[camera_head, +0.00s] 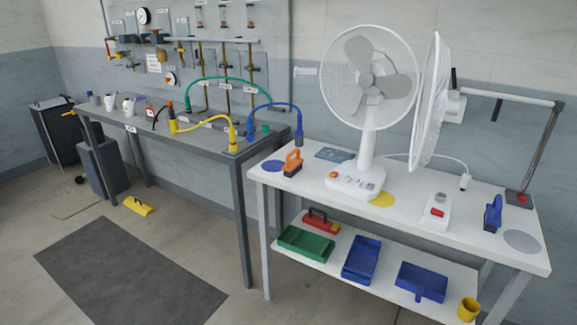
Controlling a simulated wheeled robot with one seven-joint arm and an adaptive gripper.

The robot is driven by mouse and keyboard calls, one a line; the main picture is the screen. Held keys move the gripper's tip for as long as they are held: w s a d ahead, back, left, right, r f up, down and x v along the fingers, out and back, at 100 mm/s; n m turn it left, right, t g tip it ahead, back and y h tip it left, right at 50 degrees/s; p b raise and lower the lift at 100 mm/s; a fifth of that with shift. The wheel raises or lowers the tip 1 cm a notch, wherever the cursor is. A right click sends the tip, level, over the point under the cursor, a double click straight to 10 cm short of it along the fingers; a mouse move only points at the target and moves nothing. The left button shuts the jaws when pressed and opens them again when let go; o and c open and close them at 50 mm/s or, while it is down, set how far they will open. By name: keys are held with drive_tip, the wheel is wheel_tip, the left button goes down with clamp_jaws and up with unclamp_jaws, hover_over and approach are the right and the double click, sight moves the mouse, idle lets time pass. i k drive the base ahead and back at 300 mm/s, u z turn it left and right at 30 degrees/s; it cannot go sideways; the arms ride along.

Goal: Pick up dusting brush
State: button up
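I cannot tell for sure which item is the dusting brush; several small handled items show. An orange-handled item with a dark base (292,163) stands on the left part of the white table (420,177). A dark blue upright item (493,213) stands near the table's right end. A red item with a dark handle (320,222) lies on the lower shelf. A yellow item with a dark handle (138,206) lies on the floor by the grey bench. Bristles are too small to make out. My gripper is not in view.
A white fan (368,80) stands mid-table beside a second fan (432,100). A grey jointed stand (532,150) rises at the right. The lower shelf holds a green tray (305,243), blue trays (361,258) and a yellow cup (468,309). A dark mat (130,270) lies on open floor.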

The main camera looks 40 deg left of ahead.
sight(291, 168)
drive_tip(key=k, duration=0.55)
drive_tip(key=u, duration=0.95)
drive_tip(key=i, duration=0.8)
drive_tip(key=u, duration=0.65)
